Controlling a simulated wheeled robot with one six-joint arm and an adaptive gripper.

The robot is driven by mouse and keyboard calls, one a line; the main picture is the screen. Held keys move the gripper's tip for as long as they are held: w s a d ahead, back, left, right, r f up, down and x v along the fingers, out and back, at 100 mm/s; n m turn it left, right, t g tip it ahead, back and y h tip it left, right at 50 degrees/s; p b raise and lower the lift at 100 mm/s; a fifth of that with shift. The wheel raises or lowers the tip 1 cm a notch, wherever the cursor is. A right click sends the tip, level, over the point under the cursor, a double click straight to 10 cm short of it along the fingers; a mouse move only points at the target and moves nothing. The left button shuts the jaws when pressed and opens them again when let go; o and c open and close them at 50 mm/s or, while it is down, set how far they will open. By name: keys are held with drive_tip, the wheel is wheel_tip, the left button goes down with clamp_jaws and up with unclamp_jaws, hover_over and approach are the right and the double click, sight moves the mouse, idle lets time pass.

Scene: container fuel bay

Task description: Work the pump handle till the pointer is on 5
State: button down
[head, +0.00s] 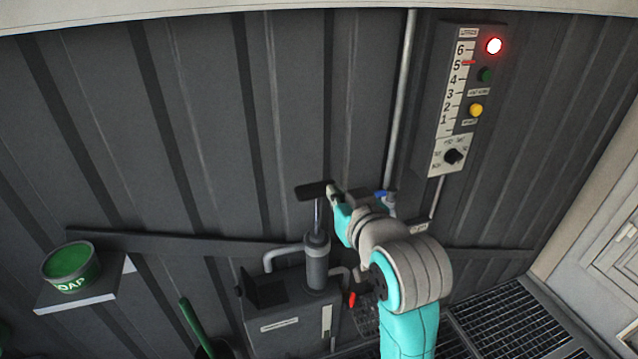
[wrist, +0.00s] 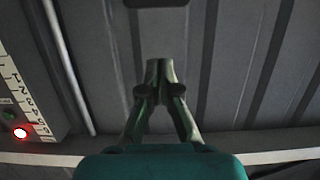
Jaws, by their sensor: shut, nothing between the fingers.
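The pump handle (head: 311,190) is a dark crossbar on a thin rod, raised above the grey pump cylinder (head: 317,265). My gripper (head: 333,190) is at the right end of the handle; I cannot tell if they touch. Its fingers are together and empty, also in the wrist view (wrist: 158,80). A dark bar at the wrist view's top edge looks like the handle (wrist: 155,3). The scale (head: 453,95) runs from 1 to 6. Its red pointer (head: 469,62) sits at about the 5 mark.
A blue-handled valve (head: 381,195) stands right of my gripper. A green tin (head: 71,266) sits on a shelf at left.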

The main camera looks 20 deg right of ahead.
drive_tip(key=shift+w+r, duration=0.15)
drive_tip(key=shift+r, duration=0.65)
hover_over(317, 202)
drive_tip(key=v, duration=0.2)
wheel_tip(317, 202, down, 3)
wheel_tip(317, 202, down, 4)
drive_tip(key=shift+w, duration=0.1)
wheel_tip(317, 202, down, 12)
idle(0.3)
